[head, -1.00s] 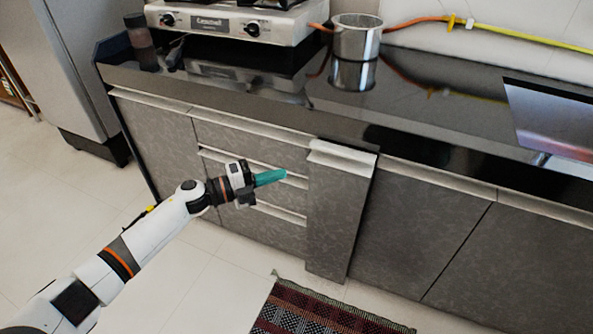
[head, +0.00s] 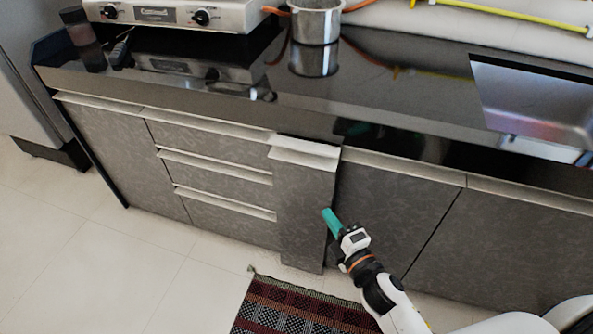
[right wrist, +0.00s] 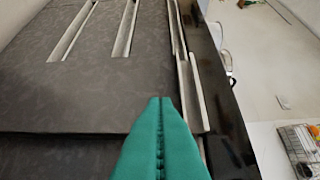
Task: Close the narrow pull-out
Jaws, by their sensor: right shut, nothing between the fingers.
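The narrow pull-out (head: 303,195) is a tall grey front with a pale handle strip on top, between the drawers and the right-hand doors. It stands out a little from the fronts beside it. In the right wrist view its pale handle (right wrist: 195,95) shows beyond the fingers. My right gripper (head: 329,216), with teal fingers, is shut and empty in front of the pull-out's right edge in the head view. The fingers (right wrist: 158,105) also show shut in the right wrist view. I cannot tell whether they touch the front. My left gripper is out of view.
Several drawers (head: 215,165) lie left of the pull-out and cabinet doors (head: 395,205) to its right. The black countertop (head: 400,100) overhangs above, with a pot (head: 316,22) and a stove (head: 175,12). A patterned rug (head: 300,308) lies on the floor below.

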